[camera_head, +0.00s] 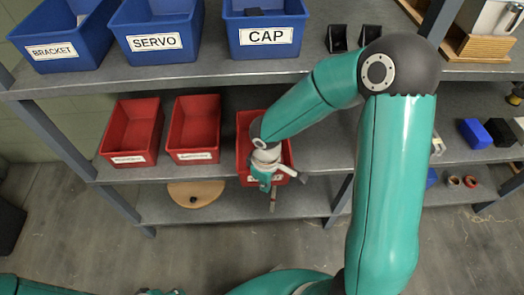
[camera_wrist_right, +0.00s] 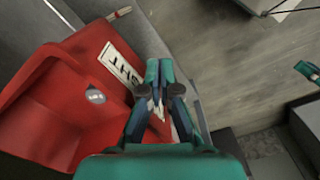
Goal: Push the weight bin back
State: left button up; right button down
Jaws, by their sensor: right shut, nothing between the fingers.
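The weight bin (camera_head: 243,125) is the third red bin on the middle shelf, partly hidden by my right arm. Its front stands further forward than the two red bins beside it, near the shelf's front edge. In the right wrist view the red bin (camera_wrist_right: 40,120) shows a white label ending in "GHT" and a round silver piece inside. My right gripper (camera_head: 271,200) is shut and empty, in front of the bin's front wall; it also shows in the wrist view (camera_wrist_right: 160,65) beside the label. I cannot tell whether it touches. Only a bit of my left gripper (camera_head: 160,292) shows at the bottom edge.
Two red bins (camera_head: 131,125) (camera_head: 194,122) stand to the left. Blue bins labelled BRACKET (camera_head: 60,30), SERVO (camera_head: 155,25) and CAP (camera_head: 265,22) stand on the shelf above. A round wooden piece (camera_head: 197,195) lies on the lower shelf. The shelf right of the weight bin looks clear.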

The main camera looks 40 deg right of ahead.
pick_arm(q)
notch_tip(320, 180, down, 3)
jog(key=b, duration=0.2)
jog(key=shift+b, duration=0.3)
pick_arm(e)
notch_tip(320, 180, down, 3)
jog(key=shift+r, duration=0.1)
pick_arm(q)
jog(key=shift+r, duration=0.1)
jog(key=shift+r, duration=0.2)
pick_arm(e)
jog(key=shift+r, duration=0.35)
jog(key=shift+w, duration=0.1)
